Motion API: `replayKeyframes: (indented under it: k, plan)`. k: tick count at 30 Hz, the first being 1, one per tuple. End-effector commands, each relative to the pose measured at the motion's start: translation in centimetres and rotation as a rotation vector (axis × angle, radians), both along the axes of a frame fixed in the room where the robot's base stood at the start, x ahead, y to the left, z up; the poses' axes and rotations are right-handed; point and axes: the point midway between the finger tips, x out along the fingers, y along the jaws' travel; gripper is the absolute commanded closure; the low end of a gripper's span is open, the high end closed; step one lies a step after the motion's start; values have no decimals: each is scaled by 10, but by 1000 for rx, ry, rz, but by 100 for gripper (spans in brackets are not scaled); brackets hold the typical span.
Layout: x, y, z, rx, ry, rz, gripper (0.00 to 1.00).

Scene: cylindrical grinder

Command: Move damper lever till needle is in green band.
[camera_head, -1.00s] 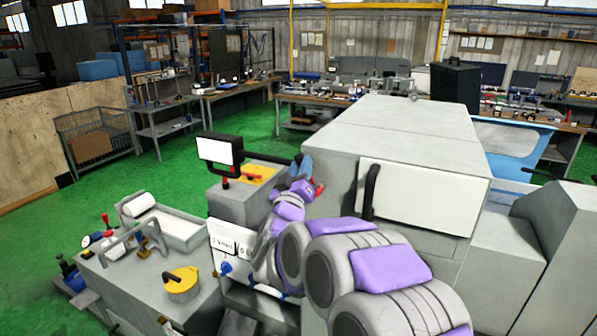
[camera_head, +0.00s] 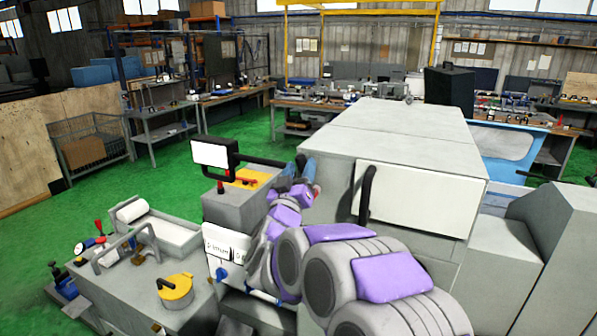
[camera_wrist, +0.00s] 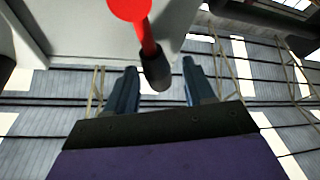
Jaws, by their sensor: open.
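My gripper (camera_head: 306,168) is at the left side of the large grey machine housing, its blue fingers pointing up. In the wrist view, the gripper (camera_wrist: 158,88) is open. A red lever arm with a dark grey end (camera_wrist: 155,72), probably the damper lever, reaches down from a red disc (camera_wrist: 128,7) between the two fingers. It appears closer to the left finger; contact cannot be told. In the head view, a bit of red (camera_head: 317,189) shows beside my gripper. No needle or green band can be made out in either view.
A black-framed screen (camera_head: 211,154) on a grey cabinet stands left of my arm. A lower grey unit (camera_head: 130,290) at front left carries a yellow-lidded part (camera_head: 175,288), a tray and a red-knobbed lever (camera_head: 98,226). Open green floor (camera_head: 60,225) lies beyond.

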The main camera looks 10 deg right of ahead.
Motion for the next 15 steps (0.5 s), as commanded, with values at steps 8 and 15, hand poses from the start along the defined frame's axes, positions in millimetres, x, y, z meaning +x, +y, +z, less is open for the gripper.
replayKeyframes:
  k: [8, 15]
  plan:
    - [-25, 14, -10, 0, -1, 2, 47]
    - [-68, 39, -31, 0, 3, 6, 47]
